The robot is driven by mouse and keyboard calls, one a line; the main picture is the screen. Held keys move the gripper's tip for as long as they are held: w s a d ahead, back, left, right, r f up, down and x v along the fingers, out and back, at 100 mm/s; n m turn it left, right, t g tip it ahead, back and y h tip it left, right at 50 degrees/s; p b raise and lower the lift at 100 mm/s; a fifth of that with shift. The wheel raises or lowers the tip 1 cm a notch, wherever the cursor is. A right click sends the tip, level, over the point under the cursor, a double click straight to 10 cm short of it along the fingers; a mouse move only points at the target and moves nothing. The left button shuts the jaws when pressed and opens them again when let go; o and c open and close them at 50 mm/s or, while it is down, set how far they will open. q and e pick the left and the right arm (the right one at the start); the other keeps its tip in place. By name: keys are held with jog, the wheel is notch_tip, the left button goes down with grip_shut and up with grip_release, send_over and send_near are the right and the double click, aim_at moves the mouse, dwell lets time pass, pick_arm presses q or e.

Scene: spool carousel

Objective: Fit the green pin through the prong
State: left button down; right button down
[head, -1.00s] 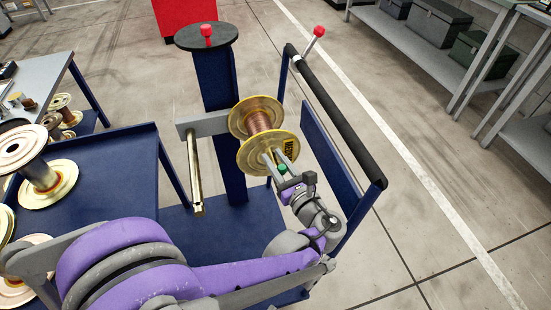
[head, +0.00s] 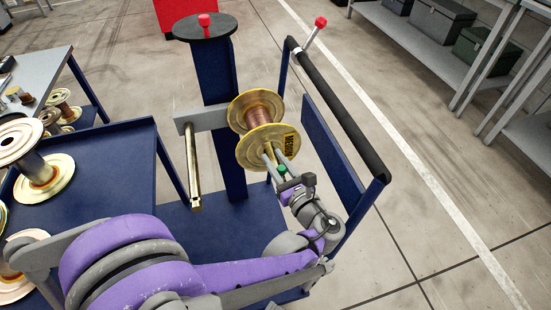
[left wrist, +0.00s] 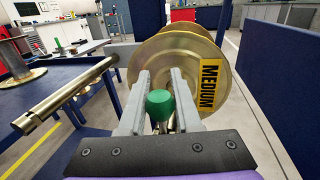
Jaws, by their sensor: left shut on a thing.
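The green pin (head: 281,169) shows as a green head; in the left wrist view the green pin (left wrist: 160,104) is between the two grey fingers. My left gripper (head: 275,156) is shut on it, in front of the spool's near flange. A gold-flanged spool (head: 277,137) with copper winding sits on one prong, its "MEDIUM" label on the near flange. That prong's end is mostly hidden by the fingers and pin, so I cannot tell whether the pin is in a hole. A bare brass prong (head: 194,165) stands to the left. My right gripper is not in view.
A blue post (head: 216,75) with a round dark top carries the prongs' grey crossbar (head: 210,117). A black handle rail (head: 345,115) and blue panel are close right of my gripper. Large spools (head: 37,172) stand on the blue cart at left.

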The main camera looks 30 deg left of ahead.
pick_arm(q)
jog(key=shift+f+b, duration=0.85)
jog(key=shift+f, duration=0.3)
jog(key=c, duration=0.5)
grip_release()
jog(key=p+v, duration=0.1)
jog(key=v, duration=1)
jog(key=shift+w+r+p, duration=0.1)
jog(key=shift+p, duration=0.25)
jog(key=shift+c, duration=0.2)
